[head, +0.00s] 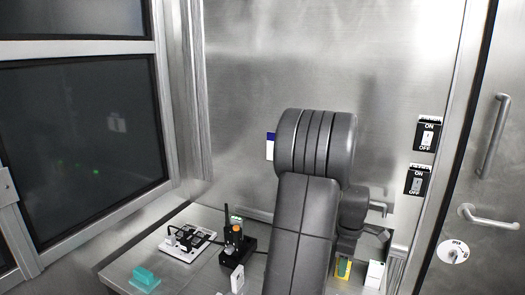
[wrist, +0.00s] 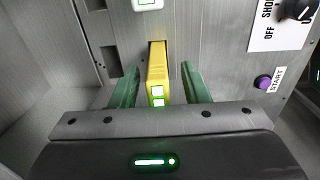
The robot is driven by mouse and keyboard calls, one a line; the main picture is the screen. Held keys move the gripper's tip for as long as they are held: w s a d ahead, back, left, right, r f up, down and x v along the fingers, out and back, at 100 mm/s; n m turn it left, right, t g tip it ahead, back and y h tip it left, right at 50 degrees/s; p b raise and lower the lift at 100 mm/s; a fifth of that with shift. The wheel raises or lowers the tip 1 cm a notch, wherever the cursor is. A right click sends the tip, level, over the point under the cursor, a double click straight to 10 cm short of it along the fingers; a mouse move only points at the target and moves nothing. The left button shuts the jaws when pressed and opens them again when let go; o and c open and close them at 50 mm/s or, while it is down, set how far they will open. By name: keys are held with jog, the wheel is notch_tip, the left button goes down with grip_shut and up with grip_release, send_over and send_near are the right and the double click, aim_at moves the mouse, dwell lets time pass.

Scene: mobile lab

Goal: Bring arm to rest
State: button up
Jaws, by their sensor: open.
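In the wrist view my gripper (wrist: 160,68) is open, with one green finger on each side of a yellow block (wrist: 157,72). A gap shows between the block and each finger. The block's far end sits in a dark slot in a grey metal panel (wrist: 215,45), and two lit green-white squares show on its near end. In the head view my arm rises through the middle and bends down on the right; its fingers cannot be made out there.
A purple START button (wrist: 263,82) and a black knob (wrist: 294,9) are right of the slot. On the bench (head: 205,218) are a black holder (head: 237,246), a white board (head: 187,243) and a teal block (head: 145,279). ON/OFF switches (head: 427,133) are on the wall.

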notch_tip(320, 180, up, 6)
jog(key=p, duration=0.3)
jog(key=shift+r, duration=0.25)
